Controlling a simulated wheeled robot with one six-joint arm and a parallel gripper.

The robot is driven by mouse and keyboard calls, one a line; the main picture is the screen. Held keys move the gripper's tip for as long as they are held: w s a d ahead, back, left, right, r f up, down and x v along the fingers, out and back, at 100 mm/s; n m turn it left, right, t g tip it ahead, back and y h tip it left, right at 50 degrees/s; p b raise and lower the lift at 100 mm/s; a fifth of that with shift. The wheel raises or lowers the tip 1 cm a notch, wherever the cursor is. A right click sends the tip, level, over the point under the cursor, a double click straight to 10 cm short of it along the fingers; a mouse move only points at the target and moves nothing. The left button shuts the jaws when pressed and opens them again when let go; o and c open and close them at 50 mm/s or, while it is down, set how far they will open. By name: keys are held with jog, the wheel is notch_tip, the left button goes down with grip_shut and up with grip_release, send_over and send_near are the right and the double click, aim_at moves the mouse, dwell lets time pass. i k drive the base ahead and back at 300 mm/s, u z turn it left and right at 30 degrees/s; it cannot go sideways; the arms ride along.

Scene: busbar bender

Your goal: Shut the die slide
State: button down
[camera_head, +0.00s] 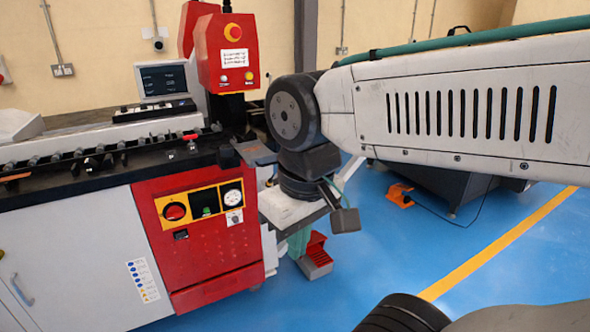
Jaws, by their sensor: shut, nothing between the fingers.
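The busbar bender (215,235) stands at the left, with a red front panel and a black top. A pale grey ledge (285,208) sticks out at its right end, beside and partly behind my wrist. I cannot tell whether this ledge is part of the die slide. I cannot make out the slide itself or how far open it is. My arm reaches in from the right and bends down at the machine's right end. My gripper (308,188) is at the lower end of the wrist, shut and empty. Its fingertips are hard to make out, and I cannot tell whether they touch anything.
A red control box (228,50) with a stop button rises above the machine, beside a small screen (163,80). A red and grey bin (316,258) stands on the floor below the ledge. An orange pedal (399,195) lies farther back.

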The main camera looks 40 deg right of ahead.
aim_at(256, 154)
jog(key=u, duration=0.6)
jog(key=i, duration=1)
jog(key=z, duration=0.6)
